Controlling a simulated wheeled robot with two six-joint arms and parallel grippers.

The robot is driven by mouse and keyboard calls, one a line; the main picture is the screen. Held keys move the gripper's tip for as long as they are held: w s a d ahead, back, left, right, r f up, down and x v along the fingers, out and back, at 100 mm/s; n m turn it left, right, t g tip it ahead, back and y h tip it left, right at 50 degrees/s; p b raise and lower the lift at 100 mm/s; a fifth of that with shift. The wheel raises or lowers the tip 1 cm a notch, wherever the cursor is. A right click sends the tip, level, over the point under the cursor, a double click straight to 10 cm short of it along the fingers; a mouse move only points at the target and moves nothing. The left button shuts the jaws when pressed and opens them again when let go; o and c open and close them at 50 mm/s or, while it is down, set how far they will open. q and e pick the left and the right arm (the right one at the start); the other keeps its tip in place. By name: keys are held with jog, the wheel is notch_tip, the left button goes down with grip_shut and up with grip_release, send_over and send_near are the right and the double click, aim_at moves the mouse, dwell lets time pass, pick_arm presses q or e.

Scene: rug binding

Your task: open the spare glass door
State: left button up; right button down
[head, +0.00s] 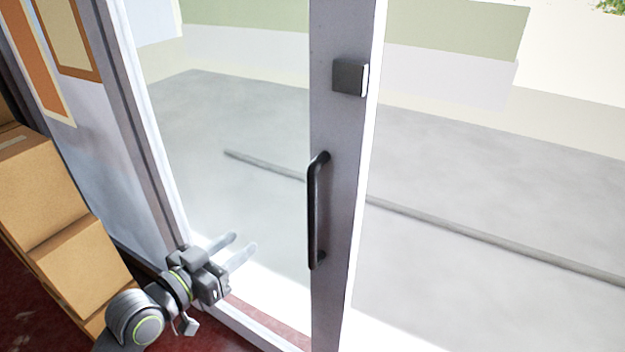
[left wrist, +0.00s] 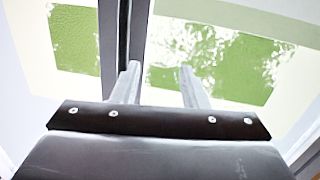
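The glass door (head: 240,125) shows in the head view as a clear pane with a wide grey stile on its right. A dark upright bar handle (head: 313,210) is fixed to the stile, with a small square lock block (head: 349,77) above it. I cannot tell whether the door is fully shut. My left gripper (head: 244,243) is open and empty, left of the handle's lower end and apart from it in the picture. In the left wrist view its two fingers (left wrist: 159,72) are spread, with glass and a dark vertical bar (left wrist: 122,45) beyond. My right gripper is not in view.
Stacked cardboard boxes (head: 75,255) stand at the left, close to my left arm. Framed pictures (head: 65,35) hang on the left wall. Dark red flooring (head: 195,335) lies below. Grey paving with a kerb (head: 480,235) shows beyond the glass.

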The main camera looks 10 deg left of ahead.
aim_at(308, 193)
pick_arm(q)
jog(key=s+d+r+m+h, duration=0.2)
jog(key=s+d+r, duration=0.2)
jog(key=r, duration=0.3)
jog(key=p+x, duration=0.4)
jog(key=x, duration=1.3)
jog(key=shift+w+r, duration=0.15)
jog(key=shift+w, duration=0.05)
grip_shut()
